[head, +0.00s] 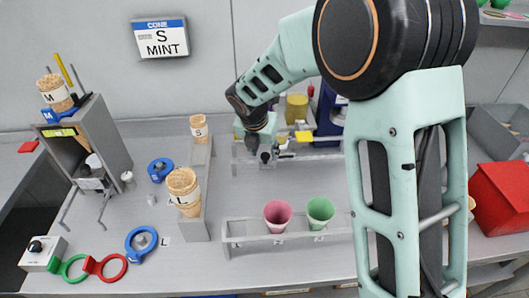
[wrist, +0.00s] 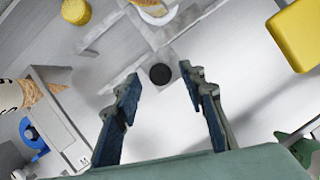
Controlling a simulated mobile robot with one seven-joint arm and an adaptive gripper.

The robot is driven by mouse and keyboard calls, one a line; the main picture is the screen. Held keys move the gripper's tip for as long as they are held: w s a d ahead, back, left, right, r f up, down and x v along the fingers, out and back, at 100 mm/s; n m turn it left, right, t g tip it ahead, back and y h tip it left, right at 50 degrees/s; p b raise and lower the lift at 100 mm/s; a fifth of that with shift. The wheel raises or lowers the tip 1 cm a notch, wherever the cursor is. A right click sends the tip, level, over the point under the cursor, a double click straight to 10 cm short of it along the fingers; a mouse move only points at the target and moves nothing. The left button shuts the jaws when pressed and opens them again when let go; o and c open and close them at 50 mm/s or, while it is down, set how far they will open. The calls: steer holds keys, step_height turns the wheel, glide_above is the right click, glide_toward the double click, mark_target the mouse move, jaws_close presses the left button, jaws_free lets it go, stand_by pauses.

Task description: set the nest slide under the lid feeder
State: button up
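My gripper (wrist: 160,88) is open, with its two blue-padded fingers apart and pointing down over the grey bench fixture. A round black knob (wrist: 160,74) shows in the gap between the fingertips in the wrist view, on or beside grey rails that look like the nest slide (wrist: 145,45). Contact between fingers and knob does not show. In the head view my gripper (head: 263,150) hangs over the rear fixture and hides part of it. A dark blue upright (head: 331,118), perhaps the lid feeder, stands right of it, partly behind my arm. A yellow cylinder (head: 297,107) stands behind.
A grey cone rack (head: 240,240) with pink (head: 278,213) and green (head: 321,210) cups is in front. Wafer cones (head: 184,188) stand left. A yellow block (wrist: 298,35) is right in the wrist view. A red box (head: 500,195) stands far right.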

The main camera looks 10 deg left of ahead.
steer(key=shift+w+f, duration=0.25)
steer(key=shift+f, duration=0.35)
jaws_close()
